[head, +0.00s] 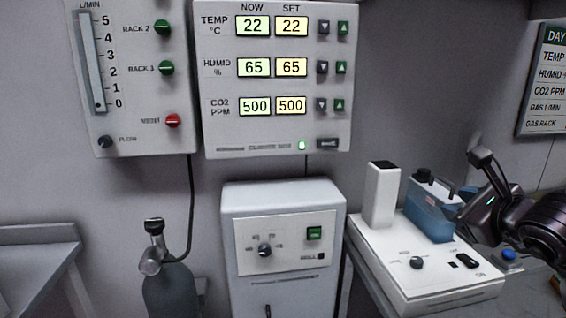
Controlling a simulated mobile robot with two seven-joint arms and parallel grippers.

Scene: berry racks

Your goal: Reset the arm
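My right gripper (474,174) comes in from the right edge, dark and pointing left. Its fingertips look spread apart with nothing visible between them. My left gripper is not in view.
The blue container and a white upright block (382,196) stand on a white device (440,285) with a knob and switch. A climate box (275,130) and gas panel (135,125) hang on the wall. Below are a grey cabinet (285,200), a gas cylinder (172,292) and a left bench (35,237).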

